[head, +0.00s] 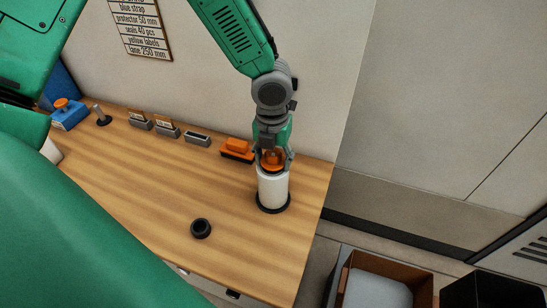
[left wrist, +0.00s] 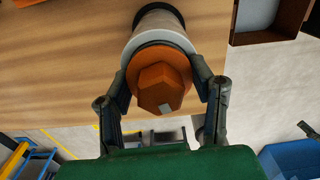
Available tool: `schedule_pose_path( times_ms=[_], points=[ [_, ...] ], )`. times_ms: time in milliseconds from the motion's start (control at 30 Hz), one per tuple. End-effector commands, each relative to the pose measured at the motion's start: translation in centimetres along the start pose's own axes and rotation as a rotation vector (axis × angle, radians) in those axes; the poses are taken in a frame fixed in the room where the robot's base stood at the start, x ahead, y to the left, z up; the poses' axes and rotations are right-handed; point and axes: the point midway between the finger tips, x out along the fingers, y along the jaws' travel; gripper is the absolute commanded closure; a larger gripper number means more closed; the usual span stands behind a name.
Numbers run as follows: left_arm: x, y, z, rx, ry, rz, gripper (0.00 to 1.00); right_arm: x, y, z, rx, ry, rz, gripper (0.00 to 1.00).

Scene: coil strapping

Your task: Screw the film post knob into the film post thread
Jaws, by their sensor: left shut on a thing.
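The orange film post knob (head: 273,158) sits at the top of a white film roll (head: 272,188), which stands upright on a round black base (head: 273,208) near the table's right edge. My left gripper (head: 273,157) points down over the roll and is shut on the knob. In the left wrist view the knob (left wrist: 163,84) shows a hexagonal head and a round flange between the two fingers (left wrist: 163,90). The film roll (left wrist: 160,30) is right behind it. The film post thread is hidden under the knob, so I cannot tell how deep it sits. My right gripper is not in view.
An orange tool (head: 237,148) lies just left of the roll, near the wall, beside several grey holders (head: 197,138). A black ring (head: 201,228) lies at the table's front. A blue device (head: 69,114) stands far left. A brown bin (head: 385,280) is right of the table (head: 130,180).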

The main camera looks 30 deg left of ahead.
Motion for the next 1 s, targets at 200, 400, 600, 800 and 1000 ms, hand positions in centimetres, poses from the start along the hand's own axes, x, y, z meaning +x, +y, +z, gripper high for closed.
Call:
schedule_pose_path(
  times_ms=[200, 400, 600, 800, 1000],
  points=[
    [-0.14, -0.13, 0.23, 0.228, -0.003, -0.003, 1.00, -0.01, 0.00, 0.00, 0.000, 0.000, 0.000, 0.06],
    [-0.14, -0.11, 0.27, 0.242, -0.003, -0.001, 1.00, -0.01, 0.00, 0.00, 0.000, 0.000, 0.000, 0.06],
    [-0.13, -0.13, 0.27, 0.330, -0.002, -0.002, 1.00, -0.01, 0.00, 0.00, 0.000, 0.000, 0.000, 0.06],
    [-0.14, -0.17, 0.27, 0.417, -0.002, -0.002, 1.00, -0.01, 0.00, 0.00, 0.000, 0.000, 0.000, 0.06],
    [-0.14, -0.17, 0.26, 0.414, -0.002, -0.002, 0.26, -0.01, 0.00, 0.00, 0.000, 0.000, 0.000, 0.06]
  ],
)
